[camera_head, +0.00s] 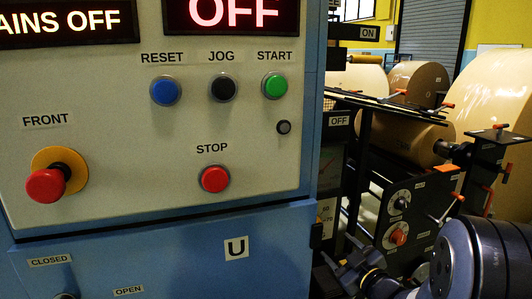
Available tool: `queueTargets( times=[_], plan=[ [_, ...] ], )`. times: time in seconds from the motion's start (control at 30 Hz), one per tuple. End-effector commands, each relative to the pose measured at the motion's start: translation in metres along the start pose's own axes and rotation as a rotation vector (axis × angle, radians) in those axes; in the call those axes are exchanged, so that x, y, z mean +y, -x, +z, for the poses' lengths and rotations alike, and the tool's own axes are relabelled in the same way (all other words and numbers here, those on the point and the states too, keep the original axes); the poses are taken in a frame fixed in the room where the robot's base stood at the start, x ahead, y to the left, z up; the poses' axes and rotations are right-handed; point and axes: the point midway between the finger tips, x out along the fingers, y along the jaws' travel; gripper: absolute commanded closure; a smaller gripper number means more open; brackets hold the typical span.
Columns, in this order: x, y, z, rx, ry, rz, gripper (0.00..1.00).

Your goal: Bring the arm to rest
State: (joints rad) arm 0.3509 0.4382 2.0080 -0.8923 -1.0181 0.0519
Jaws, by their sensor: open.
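My gripper (346,262) shows at the lower right, black, in front of the dark gap beside the blue cabinet. Its jaws are open and I see nothing between them. The dark round end of my arm (480,262) fills the lower right corner behind it. The rest of the arm is outside the frame.
Left is a control panel (120,230) with a red stop button (215,179), blue, black and green buttons, and a red knob on yellow (47,185). Its displays read OFF. A lower blue cabinet (190,262) stands below. Large kraft rolls (497,95) and black machine parts with orange handles stand right.

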Motion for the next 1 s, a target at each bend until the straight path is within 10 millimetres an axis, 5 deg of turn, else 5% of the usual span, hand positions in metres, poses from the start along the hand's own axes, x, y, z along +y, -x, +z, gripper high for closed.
queueTargets(
  times=[0.07, 0.6, 1.0],
  plan=[
    [0.001, 0.013, -0.001, -0.001, -0.001, 0.002, 0.38],
    [-0.002, -0.101, 0.002, 0.002, -0.001, -0.001, 0.38],
    [0.002, -0.097, -0.002, 0.032, -0.421, -0.011, 0.38]
  ],
)
